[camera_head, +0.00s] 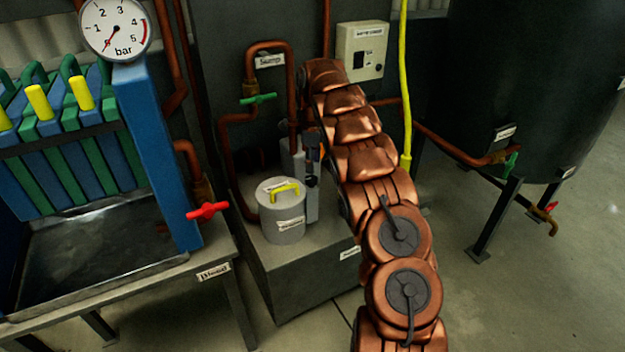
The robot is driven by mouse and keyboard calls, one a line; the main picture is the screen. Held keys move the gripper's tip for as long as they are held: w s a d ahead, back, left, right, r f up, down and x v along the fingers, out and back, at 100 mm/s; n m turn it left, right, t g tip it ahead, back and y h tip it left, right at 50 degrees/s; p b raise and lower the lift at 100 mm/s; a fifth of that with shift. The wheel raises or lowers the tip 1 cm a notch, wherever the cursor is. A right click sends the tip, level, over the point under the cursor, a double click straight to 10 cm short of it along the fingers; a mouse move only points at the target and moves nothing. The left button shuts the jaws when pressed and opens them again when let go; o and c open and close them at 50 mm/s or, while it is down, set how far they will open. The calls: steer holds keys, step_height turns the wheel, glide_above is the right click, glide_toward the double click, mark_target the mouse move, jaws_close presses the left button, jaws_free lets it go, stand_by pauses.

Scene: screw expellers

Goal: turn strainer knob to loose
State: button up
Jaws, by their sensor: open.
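The strainer appears to be the grey cylindrical pot (282,218) with a flat lid, standing on a grey block left of my arm. A yellow bar-shaped knob (286,189) sits on its lid, lying roughly left to right. A label on the pot's front is too small to read. My gripper (311,181) shows as a small dark shape just right of the pot, partly hidden by my copper arm. It is open, and it appears apart from the knob. Nothing is seen between its fingers.
A filter press with a blue frame (156,150) and pressure gauge (115,27) stands left. A red-handled valve (208,210) juts toward the pot. Copper pipes with a green valve (259,99) rise behind. A dark tank (520,90) stands right. Floor is clear at lower right.

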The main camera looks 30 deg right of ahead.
mark_target(313, 178)
steer(key=shift+f+b, duration=0.35)
steer(key=shift+f, duration=2.75)
steer(key=shift+c, duration=0.2)
steer(key=c, duration=0.8)
